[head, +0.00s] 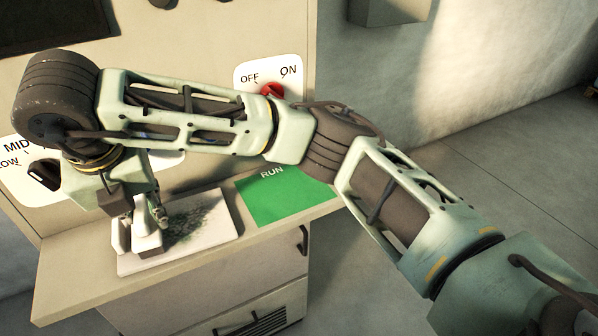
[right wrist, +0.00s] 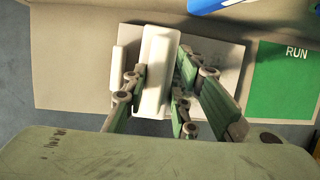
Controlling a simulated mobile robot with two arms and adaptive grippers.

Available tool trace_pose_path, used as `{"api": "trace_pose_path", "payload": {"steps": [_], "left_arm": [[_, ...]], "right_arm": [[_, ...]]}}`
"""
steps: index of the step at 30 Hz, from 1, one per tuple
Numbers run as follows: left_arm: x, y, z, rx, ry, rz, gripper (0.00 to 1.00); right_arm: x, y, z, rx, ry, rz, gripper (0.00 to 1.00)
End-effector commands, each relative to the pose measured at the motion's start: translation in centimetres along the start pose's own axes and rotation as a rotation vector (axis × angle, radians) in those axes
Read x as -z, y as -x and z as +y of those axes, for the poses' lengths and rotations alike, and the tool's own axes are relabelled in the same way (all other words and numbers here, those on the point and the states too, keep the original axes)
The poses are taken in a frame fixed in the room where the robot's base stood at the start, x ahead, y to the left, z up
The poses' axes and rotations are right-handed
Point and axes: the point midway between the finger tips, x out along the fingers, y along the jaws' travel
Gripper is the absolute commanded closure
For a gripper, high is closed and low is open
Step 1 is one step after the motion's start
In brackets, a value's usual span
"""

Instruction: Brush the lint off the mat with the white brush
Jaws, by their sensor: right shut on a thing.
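The mat (head: 215,236) is a pale rectangle lying on the counter. Dark greenish lint (head: 192,222) is spread as fine specks over its middle and far part. My right gripper (head: 146,212) points down over the mat's left end and is shut on the white brush (head: 148,239). The brush's brownish lower end is at the mat's left part; I cannot tell whether it touches. In the right wrist view the brush (right wrist: 158,70) stands between the fingers (right wrist: 158,92), and the mat (right wrist: 218,62) shows to its right. My left gripper is not in view.
A green RUN panel (head: 285,198) lies right of the mat. Behind stands a panel with a red OFF/ON knob (head: 272,90) and a dark knob (head: 45,174). The counter's front edge (head: 180,277) is close to the mat, above a drawer handle (head: 302,240).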

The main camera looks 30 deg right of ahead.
Motion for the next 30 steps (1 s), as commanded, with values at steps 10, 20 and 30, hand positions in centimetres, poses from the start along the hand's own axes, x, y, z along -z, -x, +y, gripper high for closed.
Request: {"api": "trace_pose_path", "payload": {"steps": [10,20,30], "left_arm": [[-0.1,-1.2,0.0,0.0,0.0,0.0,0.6],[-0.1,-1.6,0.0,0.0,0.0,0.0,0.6],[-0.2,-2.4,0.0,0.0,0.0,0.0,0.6]], "right_arm": [[0.2,-0.3,-2.5,0.007,0.001,0.004,1.0],[0.2,-0.1,-3.6,0.007,0.0,0.004,1.0],[0.2,0.1,-5.7,0.004,0.001,0.002,1.0]]}}
